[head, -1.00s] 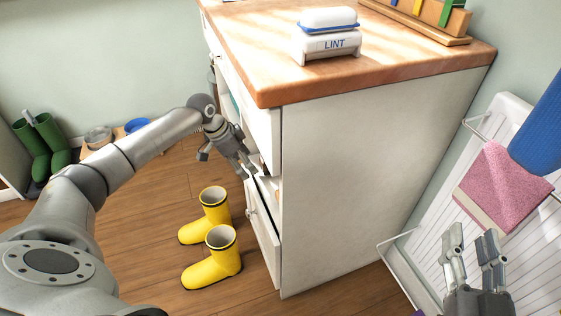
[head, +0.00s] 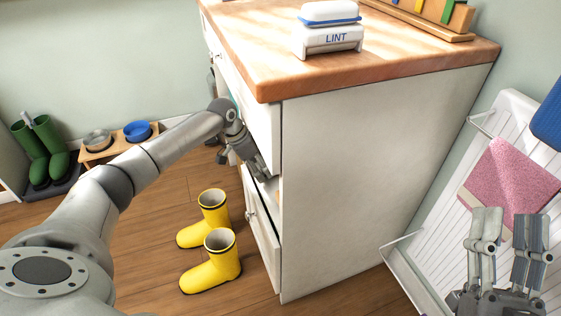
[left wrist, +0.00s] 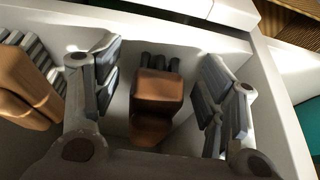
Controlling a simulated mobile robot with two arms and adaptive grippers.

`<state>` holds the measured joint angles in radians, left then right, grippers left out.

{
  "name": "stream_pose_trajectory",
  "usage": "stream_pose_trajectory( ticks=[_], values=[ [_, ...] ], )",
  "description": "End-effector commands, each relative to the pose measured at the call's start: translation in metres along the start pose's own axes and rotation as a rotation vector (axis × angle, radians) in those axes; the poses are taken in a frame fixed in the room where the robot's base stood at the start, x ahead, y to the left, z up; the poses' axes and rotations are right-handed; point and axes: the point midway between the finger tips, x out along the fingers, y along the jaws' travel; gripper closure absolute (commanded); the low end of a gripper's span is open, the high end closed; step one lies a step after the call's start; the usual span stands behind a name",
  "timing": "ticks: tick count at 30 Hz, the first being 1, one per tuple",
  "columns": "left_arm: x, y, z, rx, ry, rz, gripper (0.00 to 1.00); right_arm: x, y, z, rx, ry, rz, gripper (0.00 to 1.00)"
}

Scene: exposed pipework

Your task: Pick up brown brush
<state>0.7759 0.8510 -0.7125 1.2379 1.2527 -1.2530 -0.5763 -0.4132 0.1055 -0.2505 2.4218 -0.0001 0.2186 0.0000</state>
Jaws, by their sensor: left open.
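In the left wrist view, a brown brush (left wrist: 157,92) with dark bristles at its far end sits inside a white drawer or compartment (left wrist: 200,36). My left gripper (left wrist: 158,85) is open, with one finger on each side of the brush and gaps to it. In the head view my left gripper (head: 252,160) reaches into the opening at the cabinet's left side, and the brush is hidden there. My right gripper (head: 508,232) is open and empty at the lower right, in front of the drying rack.
A second tan brush-like object (left wrist: 22,85) lies left of my left gripper. The white cabinet (head: 370,170) has a wooden top with a lint box (head: 330,28). Yellow boots (head: 212,262) stand on the floor below. A pink towel (head: 508,180) hangs on the rack.

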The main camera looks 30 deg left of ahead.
Motion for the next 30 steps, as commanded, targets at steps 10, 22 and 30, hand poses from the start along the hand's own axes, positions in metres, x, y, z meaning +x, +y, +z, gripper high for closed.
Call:
stream_pose_trajectory(
  ticks=[10, 22, 30],
  values=[
    [0.0, 0.0, 0.0, 0.0, 0.0, 0.0, 0.65, 0.0, 0.0, 0.001, 0.0, -0.003, 0.0, 0.6],
    [-0.001, 0.0, -0.001, 0.0, 0.001, 0.0, 0.86, 0.0, 0.0, 0.001, 0.0, -0.004, 0.0, 0.6],
    [-0.008, 0.0, 0.002, 0.0, 0.002, 0.0, 0.86, 0.0, 0.002, 0.013, -0.003, -0.078, 0.004, 0.6]
  ],
)
